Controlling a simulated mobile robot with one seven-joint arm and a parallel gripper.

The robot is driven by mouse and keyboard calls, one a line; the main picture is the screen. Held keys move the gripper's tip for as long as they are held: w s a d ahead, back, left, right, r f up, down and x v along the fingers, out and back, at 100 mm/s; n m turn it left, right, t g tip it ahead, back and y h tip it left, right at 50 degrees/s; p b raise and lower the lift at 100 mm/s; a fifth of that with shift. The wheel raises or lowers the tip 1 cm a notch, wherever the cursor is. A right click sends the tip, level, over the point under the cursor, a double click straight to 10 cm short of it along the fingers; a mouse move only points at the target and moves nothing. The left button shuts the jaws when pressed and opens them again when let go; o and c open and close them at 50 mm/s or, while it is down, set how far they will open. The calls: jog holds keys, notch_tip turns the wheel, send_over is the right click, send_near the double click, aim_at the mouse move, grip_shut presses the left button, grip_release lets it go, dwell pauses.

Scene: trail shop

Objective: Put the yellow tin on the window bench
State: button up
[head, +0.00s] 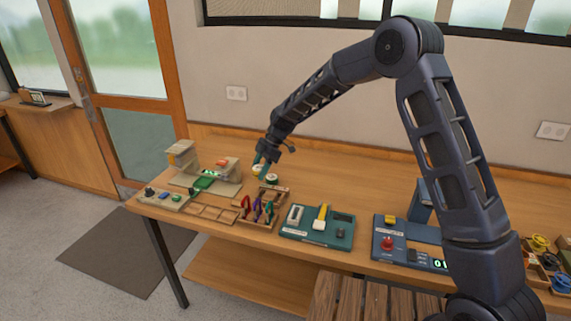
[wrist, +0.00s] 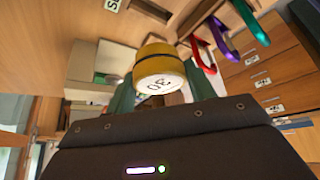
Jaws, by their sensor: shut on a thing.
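The yellow tin (wrist: 160,52) has a dark band and a white end marked with a number, seen close up in the wrist view. My gripper (wrist: 160,92) is shut on it, with a teal finger on either side. In the head view my gripper (head: 264,164) is low over the back of the long wooden table, and the tin (head: 257,170) shows only as a small pale-yellow patch by the fingers. I cannot tell whether it touches the table. A wooden bench (head: 62,102) stands below the window at far left, probably the window bench.
A rack of coloured carabiners (head: 258,208), a green board (head: 315,234) and a blue panel (head: 390,248) line the table front. A small framed display (head: 34,98) stands on the left bench.

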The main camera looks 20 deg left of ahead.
jog(key=s+a+r+n+g+h, duration=0.25)
jog(key=s+a+n, duration=0.5)
jog(key=s, duration=0.65)
jog(key=shift+m+t+h, duration=0.25)
jog(key=shift+t+h, duration=0.1)
jog(key=shift+w+a+f, duration=0.1)
jog(key=shift+f, duration=3.15)
jog(key=shift+a+f, duration=0.1)
jog(key=shift+f, duration=3.1)
jog(key=shift+f, duration=0.25)
